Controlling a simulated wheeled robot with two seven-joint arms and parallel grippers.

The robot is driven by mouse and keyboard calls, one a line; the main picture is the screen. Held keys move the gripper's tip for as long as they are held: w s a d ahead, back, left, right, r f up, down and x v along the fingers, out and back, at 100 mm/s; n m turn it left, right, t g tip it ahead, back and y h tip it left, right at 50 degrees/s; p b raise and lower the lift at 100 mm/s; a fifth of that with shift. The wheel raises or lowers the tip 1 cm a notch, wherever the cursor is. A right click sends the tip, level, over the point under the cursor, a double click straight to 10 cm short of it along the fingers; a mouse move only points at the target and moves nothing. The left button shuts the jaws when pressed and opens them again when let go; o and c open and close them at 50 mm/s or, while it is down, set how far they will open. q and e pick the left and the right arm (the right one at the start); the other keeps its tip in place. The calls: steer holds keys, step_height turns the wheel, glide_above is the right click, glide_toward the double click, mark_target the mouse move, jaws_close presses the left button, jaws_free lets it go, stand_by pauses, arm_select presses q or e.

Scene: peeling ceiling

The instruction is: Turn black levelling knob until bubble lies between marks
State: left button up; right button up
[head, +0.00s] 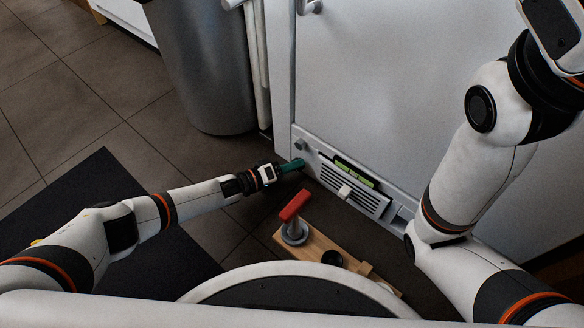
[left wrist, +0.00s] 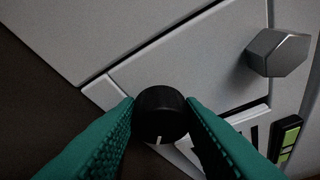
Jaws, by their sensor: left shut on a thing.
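The black levelling knob (left wrist: 160,112) is a round cap with a white line on its rim, low on the white appliance front. My left gripper (head: 299,164) reaches the panel's lower left corner. In the left wrist view its teal fingers (left wrist: 160,128) are shut on the knob from both sides. The knob is hidden by the gripper in the head view. The green level vial (head: 355,173) sits in a dark holder above the vent; part of it shows in the left wrist view (left wrist: 288,142). The bubble and marks are too small to tell. My right gripper is out of view.
A grey hexagonal knob (left wrist: 278,53) sticks out close to the fingers. A vent grille (head: 353,195) is to the right. A wooden board (head: 322,249) with a red-handled tool (head: 294,206) lies on the floor in front. A grey bin (head: 205,65) stands behind left.

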arm_select(q)
steer(key=shift+f, duration=0.1)
stand_by(0.4)
steer(key=o, duration=1)
steer(key=shift+s+a, duration=0.1)
steer(key=shift+a, duration=0.1)
steer(key=p+v, duration=0.6)
steer(key=v, duration=0.4)
steer(key=shift+a+p, duration=0.15)
steer(key=shift+p, duration=0.2)
steer(key=shift+s+a, duration=0.45)
steer(key=shift+a, duration=0.15)
